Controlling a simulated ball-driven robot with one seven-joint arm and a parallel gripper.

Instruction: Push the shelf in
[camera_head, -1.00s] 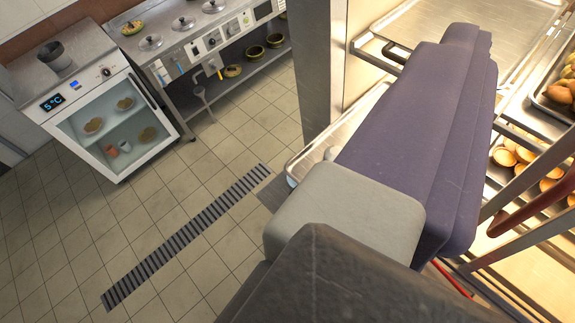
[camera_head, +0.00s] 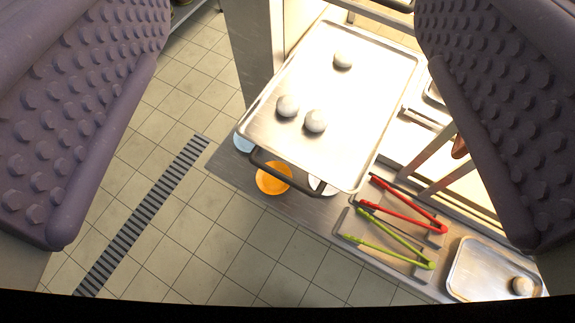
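The shelf (camera_head: 345,150) is a flat metal tray-like shelf with a raised rim and a dark bar handle (camera_head: 290,174) on its near edge. It sticks out of a lit metal cabinet (camera_head: 250,40) towards me. Three pale round buns (camera_head: 315,121) lie on it. My gripper (camera_head: 292,245) is open. Its two purple studded fingers stand wide apart at the left and right picture edges, with the shelf showing between them. Nothing is between the fingers, and I see no contact with the shelf. The shelf's far end is near the cabinet opening.
Below the shelf is a metal surface with an orange bowl (camera_head: 273,179), red tongs (camera_head: 410,208), green tongs (camera_head: 395,238) and a small tray (camera_head: 490,270) with one bun. Tiled floor (camera_head: 220,245) with a drain grate (camera_head: 140,215) lies open to the left.

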